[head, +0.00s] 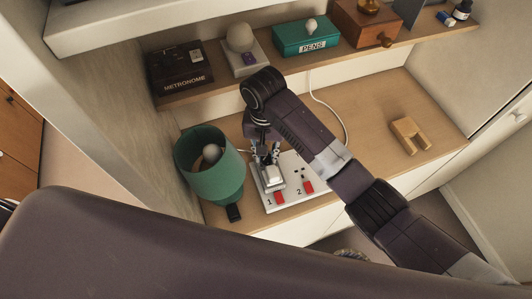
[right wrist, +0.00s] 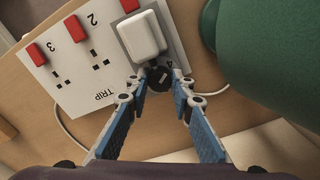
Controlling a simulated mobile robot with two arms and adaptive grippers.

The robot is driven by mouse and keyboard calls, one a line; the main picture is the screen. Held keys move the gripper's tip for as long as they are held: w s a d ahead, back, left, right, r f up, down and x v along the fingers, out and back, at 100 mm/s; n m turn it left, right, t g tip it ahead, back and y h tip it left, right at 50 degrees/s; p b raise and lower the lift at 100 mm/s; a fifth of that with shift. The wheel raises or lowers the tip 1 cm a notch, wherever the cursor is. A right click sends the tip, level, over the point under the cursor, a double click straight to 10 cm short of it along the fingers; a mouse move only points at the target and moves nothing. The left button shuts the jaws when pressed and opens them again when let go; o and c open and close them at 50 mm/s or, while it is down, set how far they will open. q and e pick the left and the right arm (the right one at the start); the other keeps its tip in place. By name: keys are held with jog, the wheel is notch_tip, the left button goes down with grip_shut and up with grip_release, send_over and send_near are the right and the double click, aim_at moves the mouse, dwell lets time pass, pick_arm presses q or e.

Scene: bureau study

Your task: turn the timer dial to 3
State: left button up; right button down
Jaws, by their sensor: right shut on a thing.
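The black round dial (right wrist: 159,79) sits at the edge of the white socket panel (right wrist: 88,75), beside a bulky white plug (right wrist: 141,36). I take this dial for the timer dial. A pale mark shows on it, and a "4" is printed near it; its exact setting is too small to read. My right gripper (right wrist: 158,82) has its fingertips on either side of the dial, shut on it. In the head view, my right gripper (head: 264,152) reaches down behind the white plug (head: 271,176), and the dial is hidden. My left gripper is not in view.
A green lamp (head: 213,165) stands close on the left of the panel. A wooden stand (head: 409,134) is on the desk at right. The shelf above holds a metronome (head: 181,68) and a green pens box (head: 306,36). Red switches (head: 308,186) line the panel.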

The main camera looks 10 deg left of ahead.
jog(key=shift+m, duration=0.7)
jog(key=c, duration=1.7)
grip_release()
